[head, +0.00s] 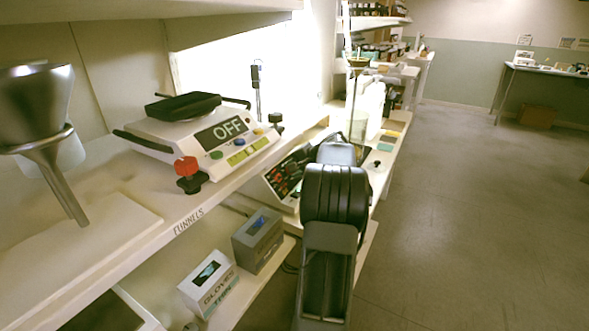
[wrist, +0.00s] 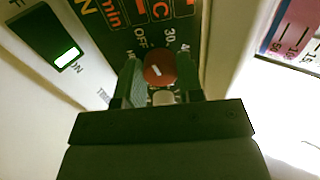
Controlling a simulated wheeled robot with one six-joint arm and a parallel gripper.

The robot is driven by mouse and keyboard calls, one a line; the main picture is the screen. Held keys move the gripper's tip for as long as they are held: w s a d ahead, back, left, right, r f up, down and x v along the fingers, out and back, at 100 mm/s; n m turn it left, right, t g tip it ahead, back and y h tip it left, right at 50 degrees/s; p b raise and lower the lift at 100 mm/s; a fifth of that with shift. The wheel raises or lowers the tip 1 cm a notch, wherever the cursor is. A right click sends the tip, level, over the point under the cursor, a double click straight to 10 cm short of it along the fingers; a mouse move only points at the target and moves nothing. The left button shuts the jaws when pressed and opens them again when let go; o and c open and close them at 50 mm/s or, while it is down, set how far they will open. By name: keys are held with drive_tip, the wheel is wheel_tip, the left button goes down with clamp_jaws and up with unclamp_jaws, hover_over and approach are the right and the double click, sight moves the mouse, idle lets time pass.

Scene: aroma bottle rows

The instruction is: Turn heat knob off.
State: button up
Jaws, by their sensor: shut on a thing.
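The red heat knob (wrist: 158,66) sits on a dark control panel (wrist: 122,38) in the wrist view, with a short slanted white mark on its face. The printed words OFF and 30 show on the panel beside it. My gripper (wrist: 160,80) has a finger on each side of the knob and is shut on it. Which setting the mark points to, I cannot tell. A lit green-white switch (wrist: 68,57) marked ON is on the left. In the head view the panel (head: 288,172) shows partly, with red markings; my arm hides the knob and fingers.
A white device with an OFF display (head: 228,130) stands on the upper shelf, with a red clamp knob (head: 186,166) in front. A gloves box (head: 208,283) and a grey box (head: 257,240) sit below. A metal funnel (head: 38,110) is far left.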

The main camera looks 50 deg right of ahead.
drive_tip(key=o, duration=0.9)
drive_tip(key=shift+s+r, duration=0.1)
drive_tip(key=p+v, duration=0.2)
drive_tip(key=v, duration=1.1)
drive_tip(key=shift+s+r+p, duration=0.2)
drive_tip(key=shift+s+p, duration=0.05)
drive_tip(key=shift+p, duration=0.1)
drive_tip(key=shift+d, duration=0.1)
